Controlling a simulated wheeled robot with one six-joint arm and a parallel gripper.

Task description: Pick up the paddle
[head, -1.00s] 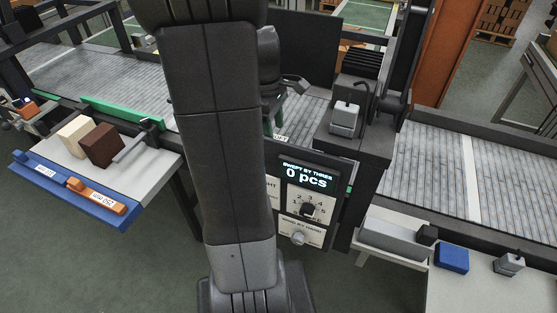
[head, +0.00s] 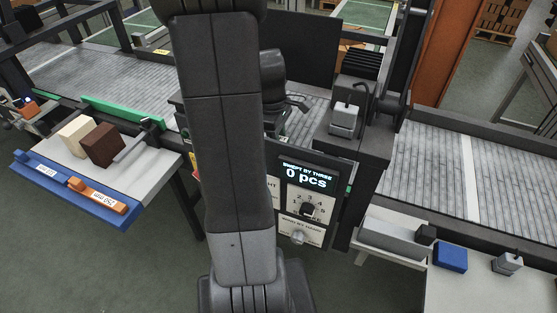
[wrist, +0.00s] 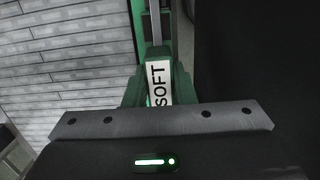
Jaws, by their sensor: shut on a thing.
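In the wrist view, my gripper (wrist: 156,58) has its green fingers closed on both sides of a narrow piece with a white label reading SOFT. I take this to be the handle of the paddle (wrist: 158,84). A grey rod-like part runs on from it toward the top of the picture. The paddle's far end is out of sight, and I cannot tell whether it is clear of its support. In the head view my arm hides the fingers and the paddle; only dark wrist parts show right of the arm.
A grey roller conveyor (head: 432,165) runs behind. A panel (head: 306,178) reads 0 pcs, with a knob below. At left, a tray (head: 150,180) holds a cream block (head: 76,136) and a brown block (head: 101,145). A blue block (head: 451,257) lies at lower right.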

